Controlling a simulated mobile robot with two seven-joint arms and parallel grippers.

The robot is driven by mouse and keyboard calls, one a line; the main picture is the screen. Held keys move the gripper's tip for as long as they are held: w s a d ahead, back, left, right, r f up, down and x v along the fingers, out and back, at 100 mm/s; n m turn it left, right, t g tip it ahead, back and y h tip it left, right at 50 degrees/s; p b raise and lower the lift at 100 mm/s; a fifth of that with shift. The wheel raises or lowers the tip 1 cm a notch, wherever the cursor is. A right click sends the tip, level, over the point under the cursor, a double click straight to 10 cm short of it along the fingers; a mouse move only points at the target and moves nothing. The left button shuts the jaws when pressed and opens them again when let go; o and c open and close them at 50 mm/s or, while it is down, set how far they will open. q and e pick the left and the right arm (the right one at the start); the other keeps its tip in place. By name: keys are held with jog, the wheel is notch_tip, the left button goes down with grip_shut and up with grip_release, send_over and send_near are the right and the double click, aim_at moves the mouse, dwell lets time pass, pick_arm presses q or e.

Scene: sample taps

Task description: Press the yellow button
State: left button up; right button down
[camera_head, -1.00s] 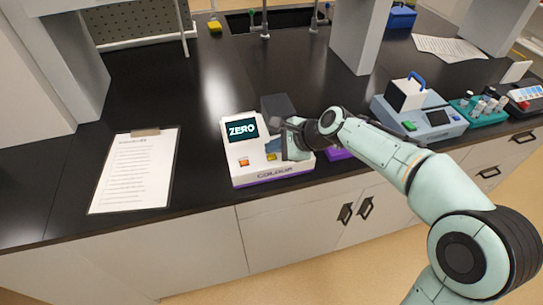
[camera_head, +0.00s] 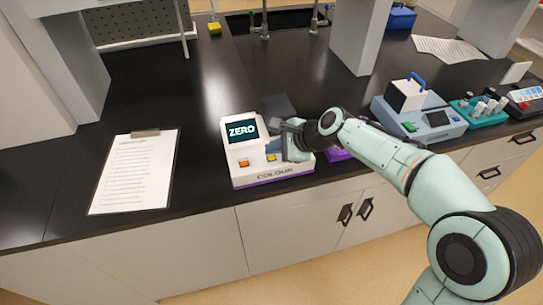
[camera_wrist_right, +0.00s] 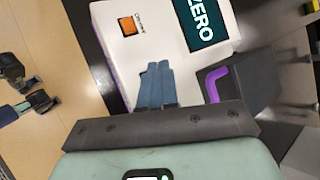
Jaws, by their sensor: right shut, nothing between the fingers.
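The white colour meter (camera_head: 280,171) stands on the black bench, with a dark screen (camera_head: 242,131) reading ZERO. The yellow button (camera_head: 271,157) is on its front panel, to the right of the orange button (camera_head: 244,163). My right gripper (camera_head: 272,150) is shut and empty, its fingertips just above or at the yellow button. I cannot tell whether they touch it. In the right wrist view the shut blue-grey fingers (camera_wrist_right: 156,75) point at the white panel, near the orange button (camera_wrist_right: 128,25), and the yellow button is hidden there.
A clipboard (camera_head: 135,170) lies left of the meter. A purple item (camera_head: 338,154) is partly hidden behind my right arm. Another instrument (camera_head: 428,120) and a teal rack (camera_head: 478,112) stand to the right. The bench behind the meter is mostly clear.

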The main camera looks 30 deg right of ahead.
aim_at(274, 159)
dwell(0.7)
pick_arm(q)
jog(key=shift+f, duration=0.2)
pick_arm(e)
jog(key=shift+f, duration=0.45)
pick_arm(q)
jog(key=shift+s+f+b, duration=0.1)
jog(key=shift+f+b, duration=0.15)
jog(key=shift+b, duration=0.2)
pick_arm(e)
jog(key=shift+f, duration=0.4)
pick_arm(q)
jog(key=shift+r, duration=0.15)
pick_arm(e)
jog(key=shift+r, duration=0.15)
pick_arm(q)
jog(key=shift+w+r+p, duration=0.25)
jog(key=shift+r+p, duration=0.55)
jog(key=shift+p, duration=0.1)
pick_arm(e)
jog(key=shift+r, duration=0.7)
